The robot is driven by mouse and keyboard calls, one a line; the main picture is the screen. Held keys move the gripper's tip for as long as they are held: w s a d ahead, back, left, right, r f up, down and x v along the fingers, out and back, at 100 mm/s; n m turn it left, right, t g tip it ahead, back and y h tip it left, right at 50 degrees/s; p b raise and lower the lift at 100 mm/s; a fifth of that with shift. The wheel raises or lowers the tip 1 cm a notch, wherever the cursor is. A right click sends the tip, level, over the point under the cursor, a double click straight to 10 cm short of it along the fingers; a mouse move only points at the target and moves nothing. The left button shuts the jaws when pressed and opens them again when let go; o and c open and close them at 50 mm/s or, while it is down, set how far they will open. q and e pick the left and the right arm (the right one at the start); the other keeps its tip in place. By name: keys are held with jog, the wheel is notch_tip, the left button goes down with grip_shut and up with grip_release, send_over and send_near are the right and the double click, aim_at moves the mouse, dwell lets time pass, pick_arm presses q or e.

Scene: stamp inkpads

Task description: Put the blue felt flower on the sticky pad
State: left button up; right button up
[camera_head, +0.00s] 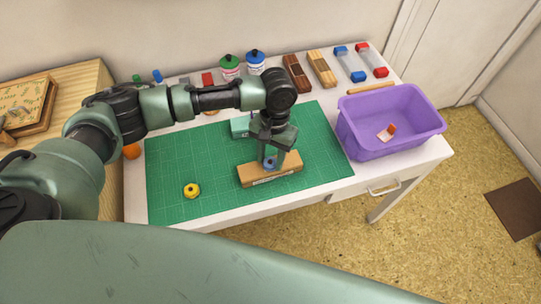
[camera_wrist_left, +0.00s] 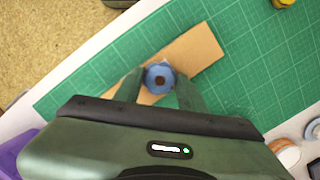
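The blue felt flower (camera_head: 269,163) has a dark centre. In the left wrist view the flower (camera_wrist_left: 159,78) sits between the two fingers of my left gripper (camera_wrist_left: 159,84), which touch its sides. In the head view my left gripper (camera_head: 270,160) points down over a tan rectangular pad (camera_head: 288,172) with a pale label on its front side, and the flower is at the pad's top. The tan pad (camera_wrist_left: 200,47) shows behind the flower in the left wrist view. I cannot tell whether the flower touches it. My right gripper is not in view.
The pad lies on a green cutting mat (camera_head: 325,160) on a white table. A yellow ring-shaped piece (camera_head: 192,190) lies to the left. A purple bin (camera_head: 390,140) stands at the right. Bottles (camera_head: 229,68), wooden blocks (camera_head: 296,75) and other items line the back edge.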

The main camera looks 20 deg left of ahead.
aim_at(273, 158)
pick_arm(q)
jog(key=o, duration=0.3)
jog(key=shift+o, duration=0.2)
jog(key=shift+r, duration=0.1)
notch_tip(273, 158, up, 12)
jog(key=w+b, duration=0.1)
jog(key=w, duration=0.1)
jog(key=shift+d, duration=0.15)
jog(key=shift+s, duration=0.1)
